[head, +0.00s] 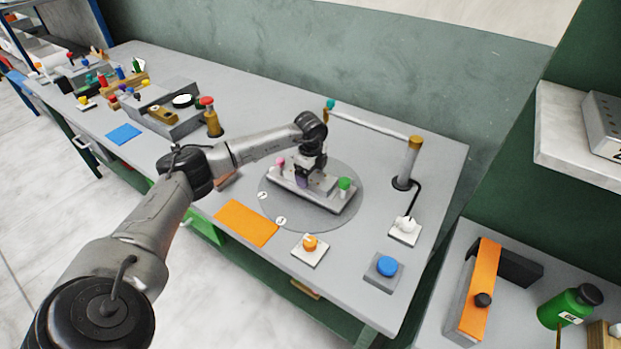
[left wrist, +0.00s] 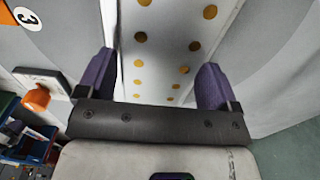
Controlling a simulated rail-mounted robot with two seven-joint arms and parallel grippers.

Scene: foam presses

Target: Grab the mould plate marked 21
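A long pale plate (head: 325,198) lies on the round grey turntable (head: 346,218), with a pink knob (head: 280,161) and a green knob (head: 344,183) near its ends. My left gripper (head: 302,181) points down at its middle. In the left wrist view, a white surface with gold dots (left wrist: 160,50) runs between the purple fingers of my left gripper (left wrist: 155,82). The fingers stand wide apart, one at each side of it; contact is not clear. No mark 21 is readable in either view. My right gripper is out of view.
An orange mat (head: 246,222), an orange button (head: 310,243) and a blue button (head: 387,266) sit on the table's front side. A brass post with a bar (head: 411,160) stands right of the turntable. Another station with a red knob (head: 206,101) is at left.

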